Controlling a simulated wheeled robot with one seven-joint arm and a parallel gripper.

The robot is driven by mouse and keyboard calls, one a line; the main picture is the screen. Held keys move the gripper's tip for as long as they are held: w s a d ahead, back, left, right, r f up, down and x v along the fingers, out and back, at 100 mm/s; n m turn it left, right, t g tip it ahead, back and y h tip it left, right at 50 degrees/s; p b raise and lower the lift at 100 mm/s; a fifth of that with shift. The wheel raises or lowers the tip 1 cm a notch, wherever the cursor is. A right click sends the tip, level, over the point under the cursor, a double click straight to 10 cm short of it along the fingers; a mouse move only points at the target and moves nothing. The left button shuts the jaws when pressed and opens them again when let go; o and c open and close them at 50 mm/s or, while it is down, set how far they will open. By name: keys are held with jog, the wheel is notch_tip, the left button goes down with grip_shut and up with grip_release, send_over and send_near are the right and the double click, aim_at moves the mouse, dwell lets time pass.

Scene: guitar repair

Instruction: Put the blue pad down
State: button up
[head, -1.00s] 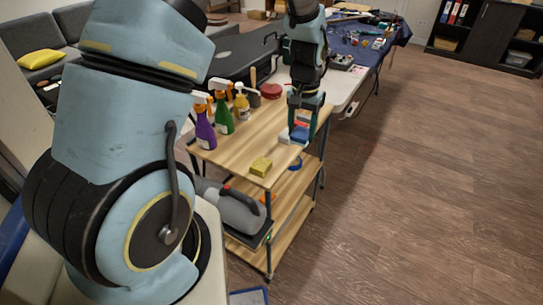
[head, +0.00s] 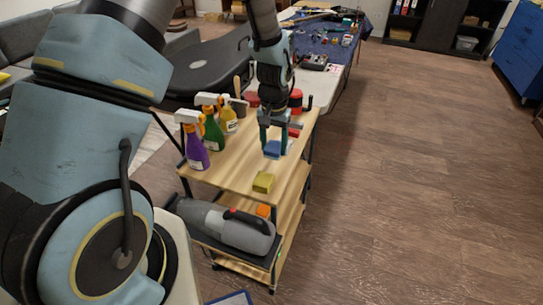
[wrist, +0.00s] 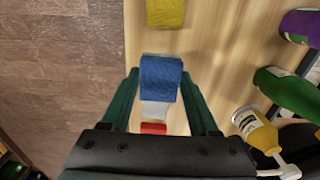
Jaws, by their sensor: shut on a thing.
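The blue pad (head: 273,149) is between the fingers of my gripper (head: 275,140), over the right part of the wooden cart top (head: 231,172). In the wrist view the blue pad (wrist: 160,77) sits between the two green fingers of my gripper (wrist: 162,95), which are shut on it. I cannot tell whether the pad touches the cart top. A yellow sponge (head: 263,183) lies nearer the cart's front edge, apart from the pad; it also shows in the wrist view (wrist: 165,12).
Purple (head: 196,150), green (head: 213,134) and yellow (head: 228,120) spray bottles stand along the cart's left side. A red thing (wrist: 153,128) and a white one (wrist: 154,110) lie beyond the pad. A grey handheld vacuum (head: 228,225) is on the lower shelf. Wood between sponge and pad is clear.

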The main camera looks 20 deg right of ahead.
aim_at(274, 167)
jog(key=shift+f+p, duration=0.65)
jog(key=shift+f, duration=1.95)
jog(key=shift+f, duration=0.1)
jog(key=o, duration=1.3)
notch_tip(274, 167, up, 12)
jog(key=b, duration=0.3)
jog(key=shift+b, duration=0.35)
